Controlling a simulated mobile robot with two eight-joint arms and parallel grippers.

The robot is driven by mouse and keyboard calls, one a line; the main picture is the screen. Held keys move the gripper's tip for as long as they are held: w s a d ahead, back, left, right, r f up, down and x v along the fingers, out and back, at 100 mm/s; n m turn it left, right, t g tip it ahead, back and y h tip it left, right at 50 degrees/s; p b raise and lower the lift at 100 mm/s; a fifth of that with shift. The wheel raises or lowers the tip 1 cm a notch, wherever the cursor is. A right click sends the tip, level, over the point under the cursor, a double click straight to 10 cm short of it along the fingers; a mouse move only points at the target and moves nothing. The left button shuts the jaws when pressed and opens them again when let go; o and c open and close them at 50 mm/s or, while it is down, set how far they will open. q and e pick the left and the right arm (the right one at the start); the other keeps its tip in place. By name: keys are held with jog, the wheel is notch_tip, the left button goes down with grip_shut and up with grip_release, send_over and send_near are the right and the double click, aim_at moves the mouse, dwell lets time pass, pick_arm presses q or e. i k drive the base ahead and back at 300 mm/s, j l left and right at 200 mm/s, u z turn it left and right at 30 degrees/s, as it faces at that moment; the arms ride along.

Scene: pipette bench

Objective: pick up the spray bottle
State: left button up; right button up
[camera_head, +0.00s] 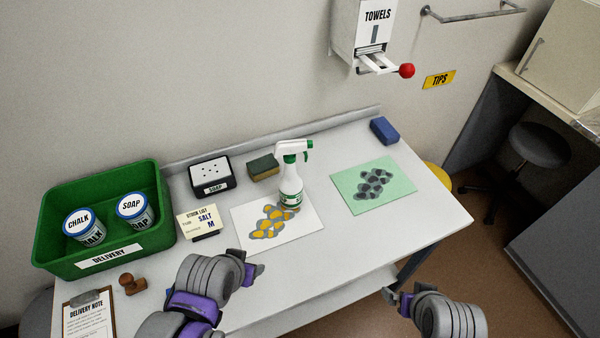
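The spray bottle (290,187) is white with a green label and a green and white trigger head. It stands upright at the middle of the bench, at the back edge of a white sheet with an orange and grey pattern (272,222). My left gripper (254,270) is over the front of the bench, in front of the bottle and apart from it. My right gripper (394,294) is off the bench's front right edge, well away from the bottle. Both grippers are small and partly hidden by their wrists, and I see nothing held in either.
A green delivery crate (160,222) with chalk and soap tubs stands at the left. A soap dish (211,178), a sponge (263,167) and a stock list card (201,222) are near the bottle. A green sheet (345,180) and a blue block (384,130) lie right.

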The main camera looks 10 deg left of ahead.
aim_at(291, 185)
jog(key=l+u, duration=0.2)
jog(key=u, duration=1.85)
jog(key=k+l+u, duration=0.15)
jog(key=k+l, duration=0.25)
jog(key=k, duration=0.1)
